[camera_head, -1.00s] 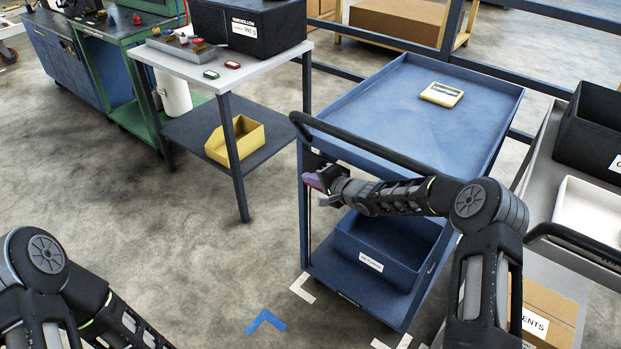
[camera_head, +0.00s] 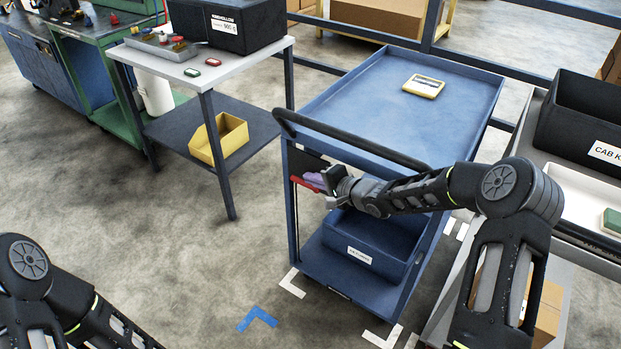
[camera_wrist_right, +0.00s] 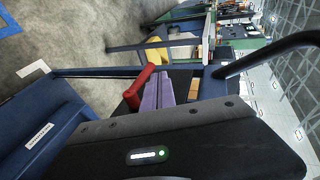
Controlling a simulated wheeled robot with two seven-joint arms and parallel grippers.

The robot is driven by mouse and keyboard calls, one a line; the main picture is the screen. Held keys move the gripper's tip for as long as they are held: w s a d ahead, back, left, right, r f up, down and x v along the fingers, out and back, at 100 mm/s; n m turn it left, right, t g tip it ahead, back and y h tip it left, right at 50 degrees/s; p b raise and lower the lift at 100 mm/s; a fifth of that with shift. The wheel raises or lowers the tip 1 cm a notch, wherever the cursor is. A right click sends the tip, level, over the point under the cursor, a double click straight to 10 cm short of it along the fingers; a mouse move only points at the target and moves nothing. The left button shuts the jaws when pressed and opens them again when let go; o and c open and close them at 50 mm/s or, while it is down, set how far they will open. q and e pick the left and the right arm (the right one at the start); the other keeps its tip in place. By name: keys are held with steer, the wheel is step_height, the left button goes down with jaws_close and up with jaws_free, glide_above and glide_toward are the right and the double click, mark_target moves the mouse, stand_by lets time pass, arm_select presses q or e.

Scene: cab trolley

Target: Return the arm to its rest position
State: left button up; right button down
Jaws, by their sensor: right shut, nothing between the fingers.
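My right arm reaches in from the right, in front of the blue trolley (camera_head: 420,108). Its right gripper (camera_head: 315,181), with purple fingers, is shut and empty by the trolley's near end, below the black push handle. In the right wrist view the purple fingers (camera_wrist_right: 160,92) lie close together with nothing between them. A red bar (camera_head: 306,184) shows beside the fingertips and also in the wrist view (camera_wrist_right: 138,88); I cannot tell whether they touch. My left arm shows at the lower left, but its gripper is out of the frame.
The trolley carries a yellow-framed item (camera_head: 424,86) on top and a blue bin (camera_head: 370,245) below. A grey table (camera_head: 200,66) with a yellow bin (camera_head: 220,138) stands left. A cart with a black box (camera_head: 583,118) is close right. Floor between my arms is clear.

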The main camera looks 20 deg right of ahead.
stand_by(0.3)
steer(key=s+a+f+n+g+h+p, duration=0.1)
steer(key=s+a+f+n+g, duration=0.2)
steer(key=s+f, duration=0.45)
steer(key=s+a+f+n+g, duration=0.2)
steer(key=s+a+f+n, duration=0.2)
steer(key=s+f, duration=0.4)
steer(key=s+a+f+n+g+p, duration=0.1)
steer(key=s+a+f+g, duration=0.1)
steer(key=s, duration=1.1)
steer(key=s+a+f+n+g+h+p, duration=0.1)
steer(key=s+a+g, duration=0.3)
steer(key=s, duration=1)
steer(key=shift+a+f+n, duration=0.35)
steer(key=shift+a+n, duration=0.05)
steer(key=shift+a, duration=0.15)
